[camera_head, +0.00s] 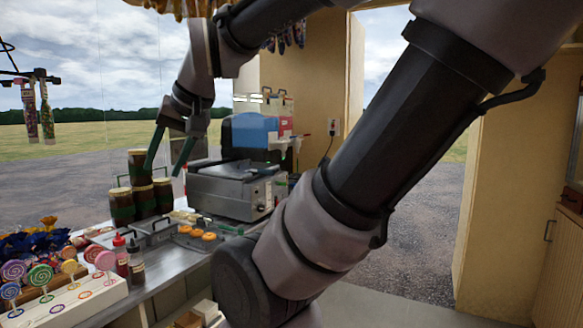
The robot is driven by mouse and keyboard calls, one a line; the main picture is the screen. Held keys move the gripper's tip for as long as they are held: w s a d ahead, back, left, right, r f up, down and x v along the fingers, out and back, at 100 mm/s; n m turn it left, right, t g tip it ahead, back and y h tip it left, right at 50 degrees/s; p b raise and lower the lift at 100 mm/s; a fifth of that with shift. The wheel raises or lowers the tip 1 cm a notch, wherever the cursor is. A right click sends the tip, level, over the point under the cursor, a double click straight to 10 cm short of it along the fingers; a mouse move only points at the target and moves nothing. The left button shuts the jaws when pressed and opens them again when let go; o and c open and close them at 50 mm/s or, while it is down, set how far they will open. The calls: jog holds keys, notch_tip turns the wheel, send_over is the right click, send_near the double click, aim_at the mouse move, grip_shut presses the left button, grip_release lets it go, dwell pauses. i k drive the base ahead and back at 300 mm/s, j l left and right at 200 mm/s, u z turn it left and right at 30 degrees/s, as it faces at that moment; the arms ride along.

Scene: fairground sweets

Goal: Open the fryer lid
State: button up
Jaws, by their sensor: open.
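The fryer (238,195) is a grey metal box on the counter, with small controls on its right side. Its flat lid (222,172) looks closed over the top. A dark bar, perhaps a handle, shows near the lid's edge, but it is too small to be sure. My gripper (167,162) is open and empty, with two green fingers pointing down. In the picture it is left of the fryer, near the lid's left edge. I cannot tell its exact distance from the lid. My arm's near links cover much of the middle and right.
Several dark jars (142,185) stand left of the fryer. A blue and red machine (252,132) stands behind it. Trays of food (197,235), sauce bottles (136,262) and a white lollipop stand (75,302) are on the counter in front. Bottles (46,110) hang at upper left.

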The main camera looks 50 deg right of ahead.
aim_at(238, 170)
jog(key=z, duration=1.1)
jog(key=i+l+u, duration=0.35)
jog(key=i, duration=0.3)
jog(key=i+l+u, duration=0.3)
jog(key=i+l, duration=0.3)
jog(key=l, duration=0.15)
jog(key=i+l+u, duration=0.35)
jog(key=i+l, duration=0.2)
jog(key=l, duration=0.2)
